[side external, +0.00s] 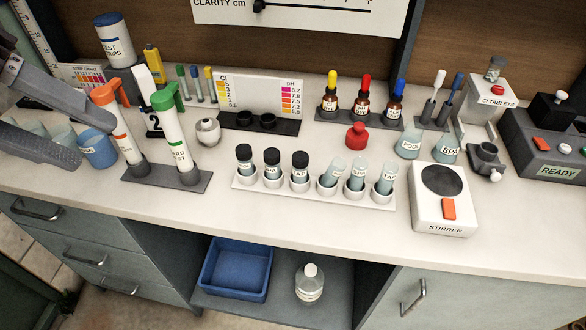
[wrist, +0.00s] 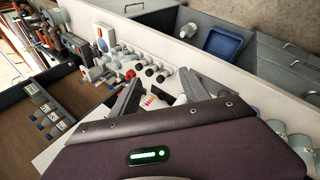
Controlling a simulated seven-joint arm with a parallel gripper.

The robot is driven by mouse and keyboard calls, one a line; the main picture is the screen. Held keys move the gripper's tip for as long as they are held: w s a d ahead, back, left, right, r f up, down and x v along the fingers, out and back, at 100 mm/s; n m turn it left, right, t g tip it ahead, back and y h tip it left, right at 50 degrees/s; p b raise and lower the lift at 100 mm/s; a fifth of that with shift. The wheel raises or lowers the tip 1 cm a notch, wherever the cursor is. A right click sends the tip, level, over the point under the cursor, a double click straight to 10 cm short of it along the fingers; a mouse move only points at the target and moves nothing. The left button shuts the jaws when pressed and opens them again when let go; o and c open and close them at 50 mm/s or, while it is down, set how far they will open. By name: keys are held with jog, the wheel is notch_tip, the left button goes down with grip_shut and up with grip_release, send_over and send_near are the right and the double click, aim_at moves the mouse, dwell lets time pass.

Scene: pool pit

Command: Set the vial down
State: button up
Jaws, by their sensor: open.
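Several small vials stand in a white rack (side external: 310,194) at the counter's middle. Three vials on the left, such as this one (side external: 272,165), have black caps. Three on the right, such as the labelled vial (side external: 358,177), are uncapped and hold pale liquid; some lean. My gripper (side external: 94,143) is at the left edge in the side view, well left of the rack, near a blue cup (side external: 98,150). Its fingers are apart with no vial between them. In the wrist view my gripper (wrist: 160,80) is open, and the vials (wrist: 150,70) show beyond the fingertips.
A grey stand (side external: 165,178) with two tall tubes, orange-topped and green-topped, is beside my gripper. A white stirrer (side external: 443,205) stands right of the rack, and a red bottle (side external: 357,136) behind it. The counter's front strip (side external: 300,232) is clear.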

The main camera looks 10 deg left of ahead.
aim_at(295, 157)
jog(key=w+d+f+n+h, duration=0.1)
jog(key=w+d+f+n, duration=0.3)
jog(key=w+d+n, duration=0.3)
jog(key=w+d+f+n+h, duration=0.2)
jog(key=w+d+f+n, duration=0.25)
jog(key=w+d, duration=0.35)
jog(key=w+f+n, duration=0.1)
jog(key=f+n, duration=0.1)
jog(key=w+d+f+n, duration=0.1)
jog(key=f+n, duration=0.1)
jog(key=f, duration=0.1)
jog(key=w+f+n, duration=0.2)
jog(key=f, duration=0.1)
jog(key=shift+d+f+y, duration=0.1)
jog(key=shift+d+y, duration=0.2)
jog(key=shift+y, duration=0.1)
jog(key=x, duration=0.7)
jog(key=shift+s+a, duration=0.1)
jog(key=shift+s, duration=0.05)
grip_shut()
